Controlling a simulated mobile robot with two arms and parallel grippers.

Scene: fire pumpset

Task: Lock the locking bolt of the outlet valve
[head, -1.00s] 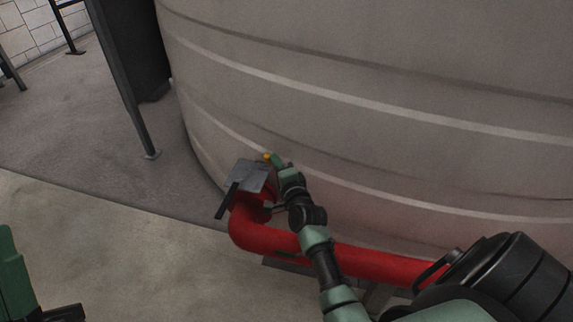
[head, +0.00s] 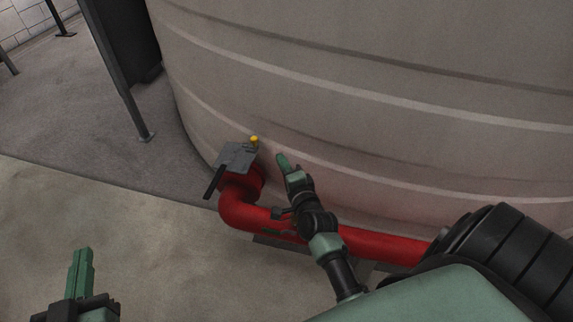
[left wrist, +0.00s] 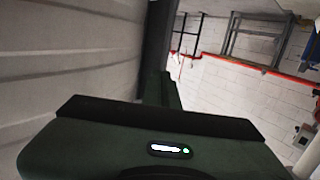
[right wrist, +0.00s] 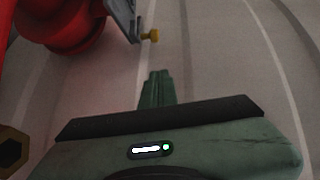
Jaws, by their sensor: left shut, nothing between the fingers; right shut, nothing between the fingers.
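The outlet valve shows in the head view as a grey plate (head: 237,157) with a dark handle (head: 214,182), on top of a red pipe (head: 243,213). The yellow-headed locking bolt (head: 254,139) stands at the plate's far right corner. In the right wrist view the bolt (right wrist: 151,36) sticks out sideways beside the plate (right wrist: 124,14). My right gripper (head: 283,160) is shut and empty, a little to the right of the bolt and apart from it. My left gripper (head: 82,258) is shut and empty at the lower left, far from the valve.
A large grey ribbed tank (head: 380,100) fills the space behind the valve. The red pipe runs right, below my right arm. A dark metal post (head: 120,85) stands at the left. The floor (head: 160,225) left of the pipe is clear.

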